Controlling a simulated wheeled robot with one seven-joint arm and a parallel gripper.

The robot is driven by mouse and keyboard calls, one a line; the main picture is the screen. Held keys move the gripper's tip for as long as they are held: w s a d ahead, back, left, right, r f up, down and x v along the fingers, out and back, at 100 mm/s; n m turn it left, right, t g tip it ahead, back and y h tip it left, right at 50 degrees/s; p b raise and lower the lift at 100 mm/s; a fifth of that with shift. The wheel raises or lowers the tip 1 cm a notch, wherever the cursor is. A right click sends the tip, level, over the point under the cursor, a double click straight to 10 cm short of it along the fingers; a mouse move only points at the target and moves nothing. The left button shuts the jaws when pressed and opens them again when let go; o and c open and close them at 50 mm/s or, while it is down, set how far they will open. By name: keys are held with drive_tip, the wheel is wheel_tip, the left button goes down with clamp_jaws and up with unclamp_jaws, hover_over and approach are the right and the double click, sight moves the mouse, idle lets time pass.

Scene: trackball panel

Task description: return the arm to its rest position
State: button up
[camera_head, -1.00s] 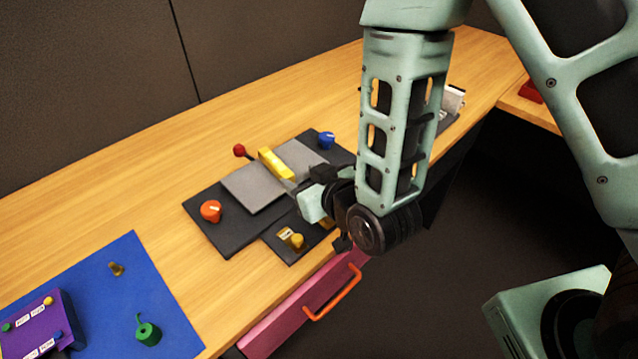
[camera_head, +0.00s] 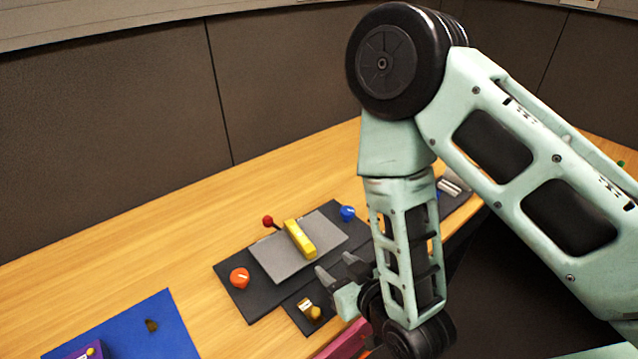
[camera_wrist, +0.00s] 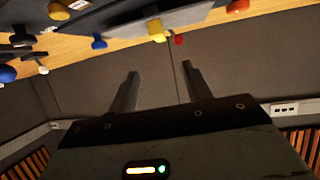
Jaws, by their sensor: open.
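My gripper (camera_head: 338,274) is open and empty at the front edge of the dark panel (camera_head: 237,289) in the head view. In the wrist view my gripper (camera_wrist: 158,80) shows two spread fingers with nothing between them. They point toward the grey partition, with the desk along the top of the picture. My arm is bent, with its elbow high and the forearm hanging down over the desk's front edge. It hides part of the panel's right side.
The panel carries a grey plate (camera_head: 268,262) with a yellow bar (camera_head: 300,239), a red-knobbed lever (camera_head: 268,221), an orange knob (camera_head: 239,277) and a blue knob (camera_head: 347,213). A blue mat (camera_head: 150,335) lies at lower left. The desk behind the panel is clear.

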drive_tip(key=s+a+r+n+g+h, duration=0.1)
drive_tip(key=s+a+r+g, duration=0.1)
drive_tip(key=s+r+g, duration=0.4)
drive_tip(key=s+d+r+n+g+h, duration=0.1)
drive_tip(key=s+d+r+g+h, duration=0.3)
drive_tip(key=s+d+r+g, duration=0.2)
drive_tip(key=s+d+r, duration=0.2)
drive_tip(key=s+r, duration=0.2)
drive_tip(key=r, duration=0.2)
drive_tip(key=shift+s+d+r+n, duration=0.15)
drive_tip(key=shift+d+r+n, duration=0.1)
drive_tip(key=shift+d+n, duration=0.1)
idle(0.4)
